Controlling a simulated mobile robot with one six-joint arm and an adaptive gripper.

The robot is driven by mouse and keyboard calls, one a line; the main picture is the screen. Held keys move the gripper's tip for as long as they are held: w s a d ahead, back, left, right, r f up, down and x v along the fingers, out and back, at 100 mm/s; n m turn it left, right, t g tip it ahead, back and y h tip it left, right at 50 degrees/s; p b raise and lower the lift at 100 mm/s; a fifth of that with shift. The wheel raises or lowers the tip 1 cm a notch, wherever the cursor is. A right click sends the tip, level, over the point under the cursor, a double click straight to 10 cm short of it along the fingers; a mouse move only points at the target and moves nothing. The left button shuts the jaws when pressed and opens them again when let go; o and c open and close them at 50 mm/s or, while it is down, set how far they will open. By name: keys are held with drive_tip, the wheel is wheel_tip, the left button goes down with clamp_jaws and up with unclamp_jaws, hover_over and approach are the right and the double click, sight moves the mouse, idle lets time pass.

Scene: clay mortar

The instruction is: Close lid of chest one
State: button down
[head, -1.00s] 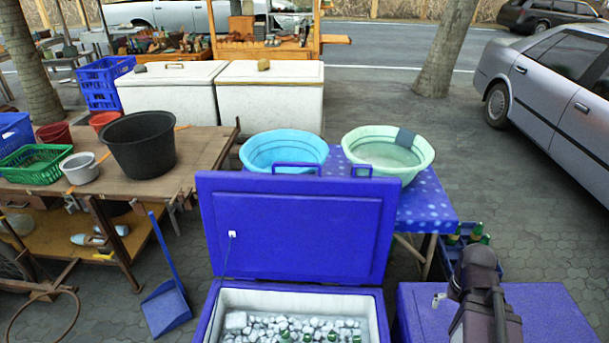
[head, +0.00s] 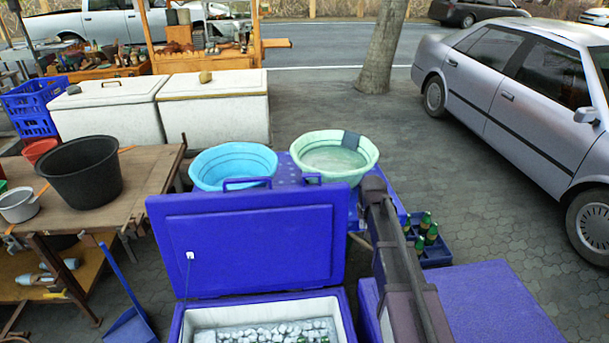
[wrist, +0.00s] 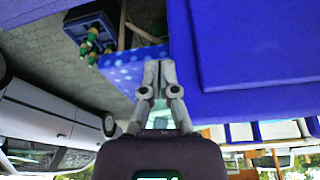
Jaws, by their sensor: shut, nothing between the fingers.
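The open blue chest (head: 178,322) holds ice and some green bottle tops inside a white liner. Its blue lid (head: 250,250) stands raised at the back, tilted slightly backward, with two handles on its top edge. The lid's blue panel also fills the upper right of the wrist view (wrist: 260,45). My gripper (wrist: 158,66) is shut and empty, beside the lid's edge; I cannot tell whether it touches. In the head view my arm reaches forward just right of the lid, and the fingers cannot be made out there.
A second blue chest (head: 500,305), closed, stands to the right. Behind the lid a dotted blue table (head: 393,207) bears a blue basin (head: 232,163) and a green basin (head: 335,155). A crate of bottles (head: 437,252) stands on the paving. A wooden table (head: 150,165) is left.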

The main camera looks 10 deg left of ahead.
drive_tip(key=w+a+r+t+p, duration=0.1)
drive_tip(key=w+a+r, duration=0.1)
drive_tip(key=w+a, duration=0.4)
drive_tip(key=w+a+r+n+t+y+p, duration=0.1)
drive_tip(key=w+a+r+p, duration=0.1)
drive_tip(key=w+a, duration=0.5)
drive_tip(key=w+a+r+n+t+p, duration=0.1)
drive_tip(key=w+a+r, duration=0.2)
drive_tip(key=w+a, duration=0.3)
drive_tip(key=shift+w+a+r+y+p, duration=0.15)
drive_tip(key=shift+w+a+p, duration=0.05)
drive_tip(key=shift+a, duration=0.75)
drive_tip(key=shift+w+a+r+y+p, duration=0.15)
drive_tip(key=shift+w+a, duration=0.05)
drive_tip(key=shift+a, duration=0.7)
drive_tip(key=shift+f, duration=0.1)
drive_tip(key=b+x, duration=0.9)
drive_tip(key=x, duration=0.1)
drive_tip(key=shift+s+d+r+p, duration=0.15)
drive_tip(key=shift+s+d, duration=0.1)
drive_tip(key=shift+s, duration=0.4)
drive_tip(key=shift+s+d+r+p, duration=0.1)
drive_tip(key=shift+s+d+p, duration=0.1)
drive_tip(key=shift+s, duration=0.45)
drive_tip(key=shift+s+d+r+p, duration=0.15)
drive_tip(key=shift+s+d, duration=0.1)
drive_tip(key=shift+s, duration=0.4)
